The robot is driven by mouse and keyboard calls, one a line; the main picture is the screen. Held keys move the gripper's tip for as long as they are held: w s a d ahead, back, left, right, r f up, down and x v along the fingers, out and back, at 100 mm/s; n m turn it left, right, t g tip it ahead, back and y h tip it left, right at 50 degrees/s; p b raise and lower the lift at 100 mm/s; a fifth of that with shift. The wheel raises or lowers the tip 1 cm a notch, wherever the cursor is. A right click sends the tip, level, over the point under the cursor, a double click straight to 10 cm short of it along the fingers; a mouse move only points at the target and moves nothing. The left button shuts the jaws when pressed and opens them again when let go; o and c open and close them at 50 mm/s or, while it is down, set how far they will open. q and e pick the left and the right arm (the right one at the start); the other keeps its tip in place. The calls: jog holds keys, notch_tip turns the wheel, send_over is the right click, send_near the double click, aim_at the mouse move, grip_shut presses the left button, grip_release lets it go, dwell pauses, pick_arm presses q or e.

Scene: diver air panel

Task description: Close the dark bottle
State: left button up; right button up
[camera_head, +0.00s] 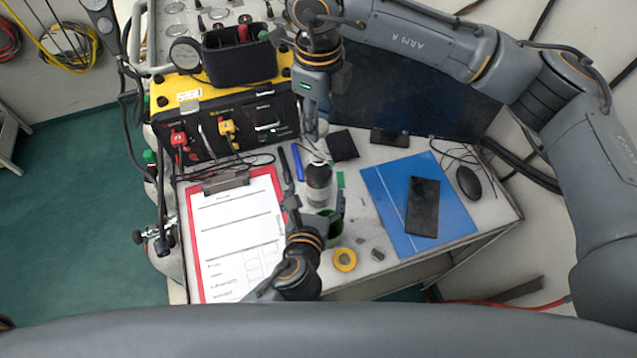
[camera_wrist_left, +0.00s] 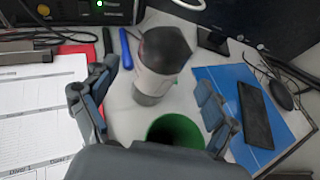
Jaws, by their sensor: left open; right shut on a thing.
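The dark bottle (camera_head: 318,186) stands on the grey desk, with a pale band around its middle. It also shows in the left wrist view (camera_wrist_left: 157,72), leaning in the picture, with a broad dark top. My left gripper (camera_head: 316,208) is open in front of the bottle, its fingers apart on either side of a green cup-like thing (camera_wrist_left: 176,130). The bottle is just beyond these fingers. My right gripper (camera_head: 314,126) points down above and behind the bottle. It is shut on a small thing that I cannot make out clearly.
A clipboard with paper (camera_head: 235,235) lies left, a blue folder with a black device (camera_head: 423,206) right. A yellow tape roll (camera_head: 344,260) and small dark pieces lie in front. The yellow-black panel (camera_head: 222,125) and a dark screen (camera_head: 400,95) stand behind.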

pick_arm(q)
jog(key=x, duration=0.3)
pick_arm(e)
jog(key=shift+w, duration=0.2)
pick_arm(q)
jog(key=shift+w+f, duration=0.3)
jog(key=shift+w, duration=0.3)
pick_arm(e)
jog(key=shift+s, duration=0.15)
pick_arm(q)
jog(key=c, duration=1.8)
jog(key=shift+o, duration=0.2)
pick_arm(e)
send_over(319, 154)
jog(key=shift+f, duration=2.5)
jog(key=shift+f, duration=0.15)
jog(key=shift+f, duration=0.75)
pick_arm(q)
grip_shut()
pick_arm(e)
jog(key=shift+f, duration=0.55)
